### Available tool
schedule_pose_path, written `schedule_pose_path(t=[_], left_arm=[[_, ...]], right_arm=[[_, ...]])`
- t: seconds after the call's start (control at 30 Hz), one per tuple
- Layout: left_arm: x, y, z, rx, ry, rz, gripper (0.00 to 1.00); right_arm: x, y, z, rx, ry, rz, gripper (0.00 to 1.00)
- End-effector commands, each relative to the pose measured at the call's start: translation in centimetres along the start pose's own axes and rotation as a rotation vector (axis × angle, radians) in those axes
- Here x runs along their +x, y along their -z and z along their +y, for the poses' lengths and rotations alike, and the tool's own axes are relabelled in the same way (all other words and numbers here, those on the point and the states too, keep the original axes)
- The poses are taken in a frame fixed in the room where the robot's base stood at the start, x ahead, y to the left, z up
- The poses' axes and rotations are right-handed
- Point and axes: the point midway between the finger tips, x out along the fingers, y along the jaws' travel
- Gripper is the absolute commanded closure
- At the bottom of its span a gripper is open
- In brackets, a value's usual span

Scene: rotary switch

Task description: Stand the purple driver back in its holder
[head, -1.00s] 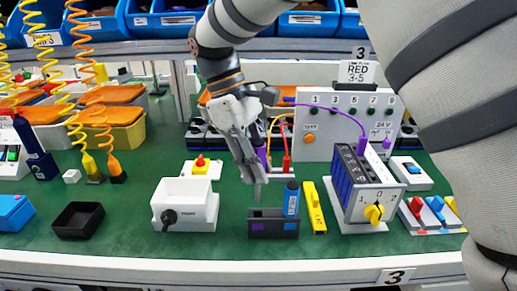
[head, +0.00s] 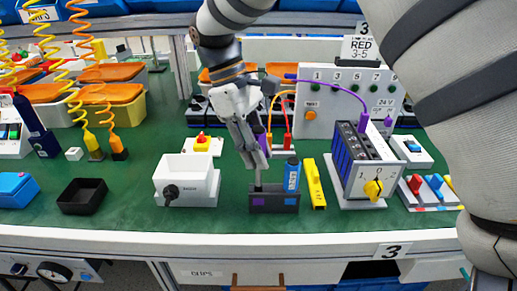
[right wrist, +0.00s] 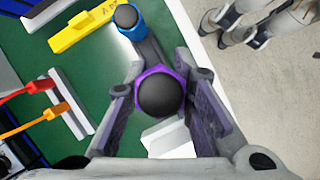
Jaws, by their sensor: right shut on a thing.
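My right gripper (head: 256,158) is shut on the purple driver (head: 264,144), just above the dark holder (head: 275,202). In the right wrist view the purple driver's black round end (right wrist: 158,95) sits between the two fingers. Its thin shaft points down at the left part of the holder, above the purple label. Whether the tip is inside the slot or just behind the rim I cannot tell. The blue driver (head: 292,176) stands upright in the right part of the holder, above the blue label. My left gripper is not in view.
A yellow tool (head: 314,184) lies close right of the holder. A white box (head: 186,180) stands to its left. The rotary switch box (head: 362,165) with a yellow knob is farther right. Cables and a white panel (head: 335,108) are behind. The bench front edge is near.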

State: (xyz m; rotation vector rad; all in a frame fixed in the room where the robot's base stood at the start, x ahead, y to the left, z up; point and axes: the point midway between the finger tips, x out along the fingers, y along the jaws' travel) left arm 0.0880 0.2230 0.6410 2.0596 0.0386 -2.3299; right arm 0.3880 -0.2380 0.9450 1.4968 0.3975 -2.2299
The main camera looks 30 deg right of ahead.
Motion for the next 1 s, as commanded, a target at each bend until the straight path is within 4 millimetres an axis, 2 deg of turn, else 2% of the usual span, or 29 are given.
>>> schedule_pose_path(t=[0.27, 1.0], left_arm=[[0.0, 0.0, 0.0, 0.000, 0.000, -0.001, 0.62], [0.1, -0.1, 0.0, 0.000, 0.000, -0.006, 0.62]], right_arm=[[0.1, 0.0, 0.0, 0.000, 0.001, -0.001, 1.00], [2.1, 0.8, 0.0, 0.000, 0.000, -0.001, 1.00]])
